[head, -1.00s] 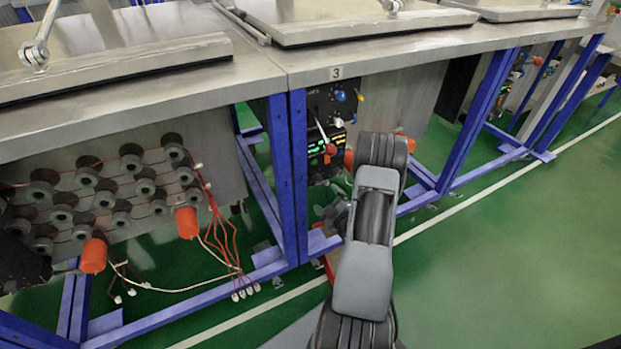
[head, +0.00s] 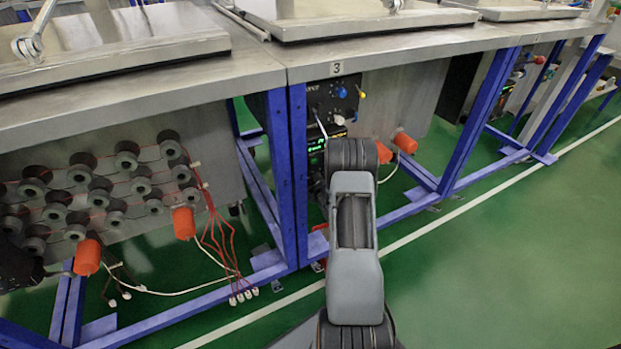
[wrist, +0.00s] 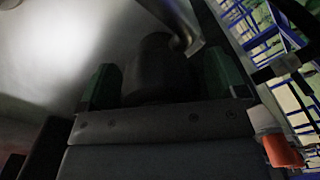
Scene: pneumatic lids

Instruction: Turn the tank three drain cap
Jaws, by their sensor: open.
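Tank three (head: 400,95) stands behind the bench front marked 3 (head: 336,68). Two orange caps show low on it in the head view: one (head: 384,152) partly behind my arm, and one (head: 405,141) clear to its right. I cannot tell which is the drain cap. My gripper (wrist: 160,72) is hidden in the head view behind my arm. In the wrist view its green-padded fingers are apart, with a dark rounded shape (wrist: 155,65) between or beyond them; contact cannot be told. An orange cap (wrist: 282,152) shows at the lower right there, outside the fingers.
Blue frame legs (head: 296,170) stand left of my arm. A bent metal pipe (wrist: 182,28) crosses above the fingers. The green floor (head: 500,250) at right is clear.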

